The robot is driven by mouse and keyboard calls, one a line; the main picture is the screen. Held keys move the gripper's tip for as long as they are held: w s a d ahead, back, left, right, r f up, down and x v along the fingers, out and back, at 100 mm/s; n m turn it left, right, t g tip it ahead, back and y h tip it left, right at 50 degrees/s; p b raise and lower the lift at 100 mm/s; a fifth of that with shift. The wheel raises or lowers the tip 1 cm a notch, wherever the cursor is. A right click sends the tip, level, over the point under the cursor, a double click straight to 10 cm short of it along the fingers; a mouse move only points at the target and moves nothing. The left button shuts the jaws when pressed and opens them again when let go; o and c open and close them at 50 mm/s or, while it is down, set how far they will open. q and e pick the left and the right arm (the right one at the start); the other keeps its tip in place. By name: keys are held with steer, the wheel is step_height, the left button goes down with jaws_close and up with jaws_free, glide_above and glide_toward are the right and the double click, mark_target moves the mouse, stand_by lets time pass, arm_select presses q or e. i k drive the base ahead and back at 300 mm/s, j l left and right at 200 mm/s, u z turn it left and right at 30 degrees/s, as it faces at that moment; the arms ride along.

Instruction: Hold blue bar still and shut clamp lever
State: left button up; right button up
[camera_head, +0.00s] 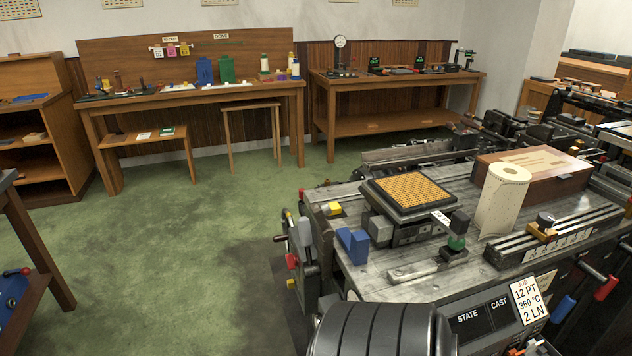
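A blue piece (352,246), notched in shape, sits at the left edge of the machine's grey table (430,268), below the square gold-topped plate; it may be the blue bar. A blue-handled lever (563,309) and a red-handled lever (606,288) stick out at the machine's lower right front. I cannot tell whether either is the clamp lever, or whether any clamp is open or shut. Neither of my grippers is in view.
The gold-topped plate (408,190), a paper roll (502,198) and a wooden box (535,174) stand on the machine. A dark ribbed rounded form (375,328) fills the bottom middle. Benches (195,98) line the back wall. Green floor (190,230) is clear at left.

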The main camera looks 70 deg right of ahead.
mark_target(312, 270)
steer(key=i+z, duration=0.4)
steer(key=i+j+z, duration=0.2)
steer(key=z, duration=0.15)
steer(key=i+z, duration=0.2)
steer(key=z, duration=0.25)
steer(key=i+z, duration=0.2)
steer(key=z, duration=0.25)
steer(key=i+z, duration=0.2)
steer(key=z, duration=0.2)
steer(key=i+j+z, duration=0.15)
steer(key=z, duration=0.3)
steer(key=i+j+z, duration=0.1)
steer(key=j+z, duration=0.15)
steer(key=z, duration=0.2)
